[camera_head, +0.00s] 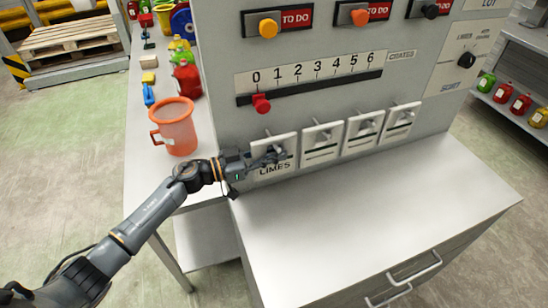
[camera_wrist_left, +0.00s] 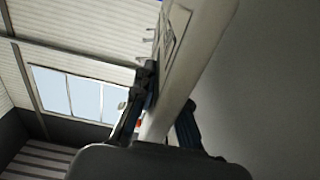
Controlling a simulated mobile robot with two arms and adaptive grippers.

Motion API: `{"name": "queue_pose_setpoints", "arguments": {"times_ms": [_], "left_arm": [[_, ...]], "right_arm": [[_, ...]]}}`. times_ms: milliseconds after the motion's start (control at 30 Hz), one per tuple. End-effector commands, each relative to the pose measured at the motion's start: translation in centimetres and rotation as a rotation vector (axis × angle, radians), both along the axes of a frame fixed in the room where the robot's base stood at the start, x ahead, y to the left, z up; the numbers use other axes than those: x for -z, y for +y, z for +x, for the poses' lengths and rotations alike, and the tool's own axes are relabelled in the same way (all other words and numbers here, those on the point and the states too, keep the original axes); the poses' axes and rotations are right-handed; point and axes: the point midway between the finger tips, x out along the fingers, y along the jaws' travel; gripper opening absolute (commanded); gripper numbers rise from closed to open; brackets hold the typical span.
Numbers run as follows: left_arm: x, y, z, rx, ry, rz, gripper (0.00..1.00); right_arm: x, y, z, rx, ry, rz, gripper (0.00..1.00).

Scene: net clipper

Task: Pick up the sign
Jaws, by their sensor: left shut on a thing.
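The sign (camera_head: 276,170) is a white plate with the word LIMES, at the left end of a row of plates on the grey machine front. My left gripper (camera_head: 272,157) reaches across its face from the left and is shut on it. In the left wrist view, the pale plate (camera_wrist_left: 190,55) runs up between the two dark fingers (camera_wrist_left: 160,115). The gripper hides part of the sign, and I cannot tell whether it still rests on its hook. My right gripper is not in view.
Several similar white plates (camera_head: 322,145) hang just right of the sign. A red slider (camera_head: 261,104) on a numbered scale is above. An orange jug (camera_head: 175,128) stands on the side table, close to my left wrist. The metal counter (camera_head: 370,215) below is clear.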

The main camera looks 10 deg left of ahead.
Motion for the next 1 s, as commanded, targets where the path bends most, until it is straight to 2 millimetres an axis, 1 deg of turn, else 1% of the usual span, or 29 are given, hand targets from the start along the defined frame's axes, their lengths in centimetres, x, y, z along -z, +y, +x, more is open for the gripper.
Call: {"name": "queue_pose_setpoints", "arguments": {"times_ms": [167, 367, 567, 667, 900, 1000], "left_arm": [[-0.2, 0.0, 0.0, 0.001, -0.002, 0.001, 0.0], [-1.6, -0.1, -0.2, 0.003, -0.004, 0.003, 0.0], [-1.4, -2.2, -3.4, 0.005, 0.0, 0.001, 0.0], [-1.5, -3.5, -5.3, 0.006, 0.001, 0.001, 0.0], [-1.6, -7.1, -10.7, 0.005, 0.001, -0.001, 0.0], [-1.6, -8.3, -12.4, 0.003, 0.001, -0.001, 0.0]], "right_arm": [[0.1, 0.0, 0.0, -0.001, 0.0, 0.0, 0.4], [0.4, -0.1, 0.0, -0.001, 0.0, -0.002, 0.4], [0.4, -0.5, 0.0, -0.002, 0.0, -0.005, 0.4], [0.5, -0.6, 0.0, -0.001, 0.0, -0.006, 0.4], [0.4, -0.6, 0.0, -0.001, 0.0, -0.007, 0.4], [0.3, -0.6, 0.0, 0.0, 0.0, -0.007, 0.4]]}}
